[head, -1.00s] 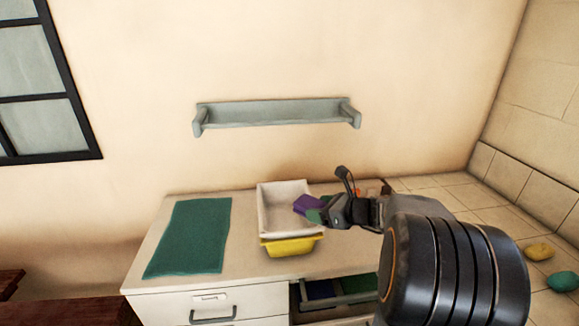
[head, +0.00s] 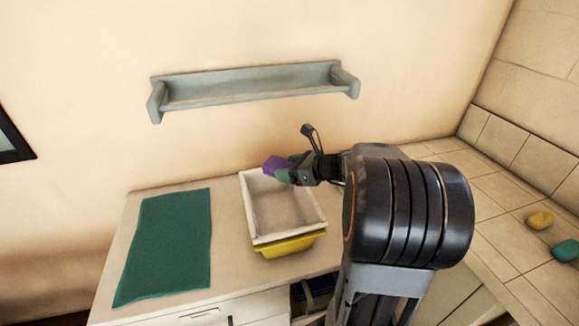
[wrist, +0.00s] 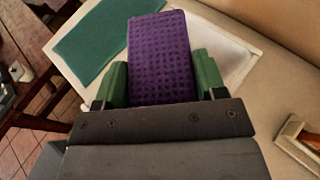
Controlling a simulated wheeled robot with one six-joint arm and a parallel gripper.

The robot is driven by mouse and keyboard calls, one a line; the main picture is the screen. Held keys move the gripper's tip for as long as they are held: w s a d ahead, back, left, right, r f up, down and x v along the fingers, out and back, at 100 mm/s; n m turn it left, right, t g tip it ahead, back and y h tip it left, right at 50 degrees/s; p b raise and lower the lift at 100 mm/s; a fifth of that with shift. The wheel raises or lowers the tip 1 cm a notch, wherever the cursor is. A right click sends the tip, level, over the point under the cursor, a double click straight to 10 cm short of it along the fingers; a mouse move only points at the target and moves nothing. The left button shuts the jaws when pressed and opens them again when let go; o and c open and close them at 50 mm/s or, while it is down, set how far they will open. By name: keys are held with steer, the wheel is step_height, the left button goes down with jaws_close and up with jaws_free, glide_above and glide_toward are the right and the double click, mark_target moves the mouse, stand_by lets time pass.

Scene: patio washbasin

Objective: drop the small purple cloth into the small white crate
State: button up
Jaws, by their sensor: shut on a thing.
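The small purple cloth (head: 275,165) is held in my gripper (head: 292,170). In the wrist view the cloth (wrist: 160,55) shows as a folded, textured purple piece between the two green fingers of my gripper (wrist: 160,85). The small white crate (head: 283,240) stands on the counter, and the cloth is over its far right part in the head view. I cannot tell the exact height of the cloth above the crate. In the wrist view the white crate (wrist: 228,52) lies behind the cloth, partly hidden by it.
A yellow container (head: 290,247) sits under the white crate. A green mat (head: 165,245) lies left on the counter. A grey wall shelf (head: 250,88) hangs above. A yellow lump (head: 540,219) and a teal lump (head: 566,250) lie on the tiles at right.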

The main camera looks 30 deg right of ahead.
step_height(320, 180, down, 4)
steer(key=b, duration=0.3)
steer(key=shift+f, duration=0.1)
steer(key=o, duration=1)
steer(key=v, duration=1.4)
steer(key=shift+w, duration=0.1)
